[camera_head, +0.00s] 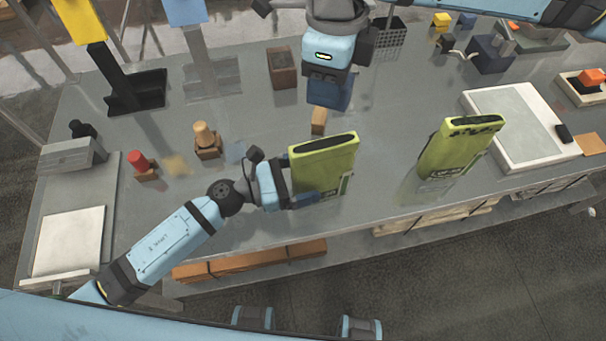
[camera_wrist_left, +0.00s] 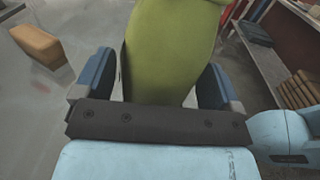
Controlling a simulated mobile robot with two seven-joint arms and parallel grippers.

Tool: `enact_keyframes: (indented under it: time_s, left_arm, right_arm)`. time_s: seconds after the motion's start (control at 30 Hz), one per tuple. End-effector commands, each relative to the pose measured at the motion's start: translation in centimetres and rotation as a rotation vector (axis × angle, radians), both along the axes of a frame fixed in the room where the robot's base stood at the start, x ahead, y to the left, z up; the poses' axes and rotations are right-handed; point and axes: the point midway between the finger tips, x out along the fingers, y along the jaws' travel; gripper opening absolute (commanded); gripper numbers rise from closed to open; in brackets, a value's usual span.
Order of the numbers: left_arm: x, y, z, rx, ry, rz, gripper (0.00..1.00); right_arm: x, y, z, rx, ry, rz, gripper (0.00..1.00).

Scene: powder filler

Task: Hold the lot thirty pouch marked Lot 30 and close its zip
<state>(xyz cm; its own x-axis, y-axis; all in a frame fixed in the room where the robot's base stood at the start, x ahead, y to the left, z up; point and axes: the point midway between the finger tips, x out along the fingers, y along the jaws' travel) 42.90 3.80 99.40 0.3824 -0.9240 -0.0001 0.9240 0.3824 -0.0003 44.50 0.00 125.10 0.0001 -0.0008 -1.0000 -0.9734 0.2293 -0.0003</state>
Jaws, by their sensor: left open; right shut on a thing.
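A yellow-green pouch (camera_head: 322,168) with a dark top strip stands upright on the table in the head view. A second, similar pouch (camera_head: 460,146) stands further right. Their labels are too small to read, so I cannot tell which is Lot 30. My left gripper (camera_head: 302,200) is open at the lower part of the nearer pouch. In the left wrist view that pouch (camera_wrist_left: 168,50) rises between the two blue fingers (camera_wrist_left: 163,85). The zip's state is unclear.
A white flat-topped device (camera_head: 520,130) stands at the right. Red-topped (camera_head: 140,163) and tan-topped (camera_head: 205,138) pieces are at the left. The table front between the pouches is clear.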

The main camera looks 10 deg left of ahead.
Motion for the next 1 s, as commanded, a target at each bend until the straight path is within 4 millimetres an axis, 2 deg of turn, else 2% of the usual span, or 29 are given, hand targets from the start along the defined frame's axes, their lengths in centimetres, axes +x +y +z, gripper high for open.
enact_keyframes:
  time_s: [0.9,0.93,1.0]
  left_arm:
    - [0.4,-1.0,0.0,0.000,0.000,0.000,0.89]
    - [0.4,-1.0,0.0,0.000,0.000,0.000,0.87]
    - [0.4,-1.0,0.0,0.000,0.000,0.000,0.71]
  right_arm:
    - [0.0,0.0,0.0,0.000,0.000,0.000,0.18]
    - [0.0,0.0,0.0,0.000,0.000,0.000,0.18]
    - [0.0,0.0,0.0,0.000,0.000,0.000,0.18]
